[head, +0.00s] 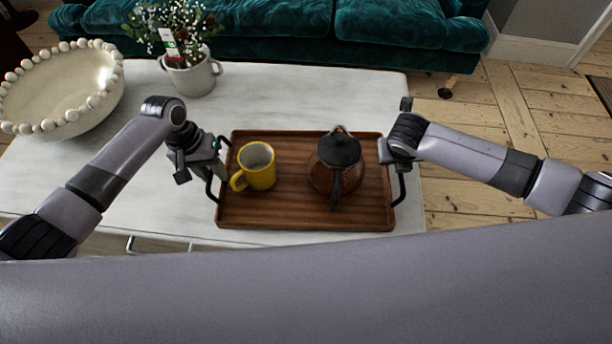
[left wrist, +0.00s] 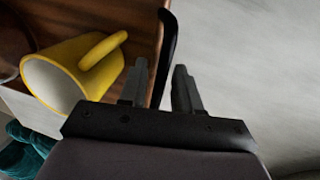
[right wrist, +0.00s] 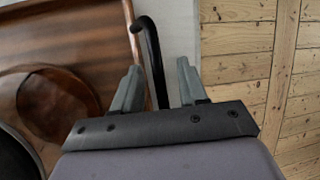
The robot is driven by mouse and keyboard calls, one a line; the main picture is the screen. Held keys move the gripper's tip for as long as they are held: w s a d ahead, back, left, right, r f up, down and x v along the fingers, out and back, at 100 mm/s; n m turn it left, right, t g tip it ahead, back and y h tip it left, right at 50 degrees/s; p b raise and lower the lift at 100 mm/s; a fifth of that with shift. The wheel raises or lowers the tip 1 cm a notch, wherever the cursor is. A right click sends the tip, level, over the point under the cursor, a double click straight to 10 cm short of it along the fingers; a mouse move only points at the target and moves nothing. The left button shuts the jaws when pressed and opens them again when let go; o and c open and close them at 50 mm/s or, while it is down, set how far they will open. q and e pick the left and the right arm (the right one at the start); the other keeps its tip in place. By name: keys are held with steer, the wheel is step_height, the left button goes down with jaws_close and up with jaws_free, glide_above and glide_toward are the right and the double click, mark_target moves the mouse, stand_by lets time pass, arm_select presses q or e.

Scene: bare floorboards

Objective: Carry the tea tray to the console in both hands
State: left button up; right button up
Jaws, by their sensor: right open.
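The brown wooden tea tray (head: 290,215) lies flat on the white table, with a black handle at each short end. A yellow mug (head: 258,168) stands upright on its left part. A glass teapot with a black lid (head: 337,165) stands on its right part. My left gripper (head: 211,174) is at the left handle; in the left wrist view its open fingers (left wrist: 160,88) stand either side of the black left handle (left wrist: 168,55). My right gripper (head: 395,165) is at the right handle; in the right wrist view its open fingers (right wrist: 158,88) straddle the black right handle (right wrist: 154,60).
The white table (head: 130,200) also bears a large beaded bowl (head: 65,95) at the left and a flower pot (head: 192,76) at the back. A green sofa (head: 290,25) stands behind. Bare floorboards (head: 470,130) lie to the right. No console is recognisable.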

arm_select(q)
steer(key=c, duration=0.4)
arm_select(e)
steer(key=c, duration=0.4)
arm_select(q)
jaws_close()
arm_select(e)
jaws_close()
stand_by(0.4)
arm_select(q)
steer(key=shift+w+r, duration=0.1)
steer(key=shift+r, duration=0.15)
arm_select(e)
steer(key=shift+w+r, duration=0.1)
steer(key=shift+r, duration=0.1)
